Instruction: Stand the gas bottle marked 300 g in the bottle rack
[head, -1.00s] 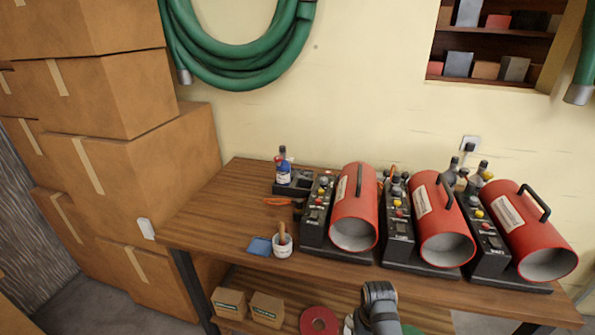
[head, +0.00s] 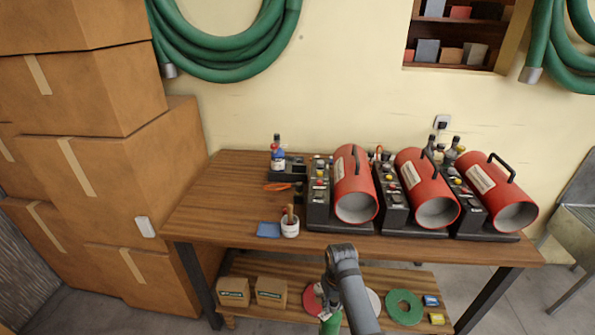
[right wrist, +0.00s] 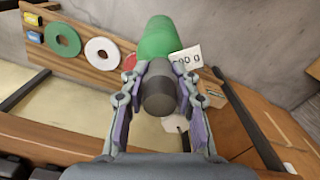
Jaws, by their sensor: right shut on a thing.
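My right gripper (right wrist: 158,100) is shut on a green gas bottle (right wrist: 158,40), gripping its dark grey cap. A white tag on the bottle reads "00 g"; its first digit is not clear. In the head view the bottle (head: 331,325) shows at the bottom edge, below my right gripper (head: 328,305), in front of the table. A low black holder (head: 294,168) stands at the back left of the tabletop and looks like the bottle rack. A bottle with a blue body and a white label (head: 278,158) stands in its left part. My left gripper is out of view.
Red drum-shaped heaters (head: 355,185) with black control boxes fill the tabletop's middle and right. A white cup (head: 290,228), a blue cloth (head: 269,230) and orange-handled pliers (head: 278,187) lie left of them. The tabletop's left end is clear. The lower shelf (head: 385,275) holds boxes and discs.

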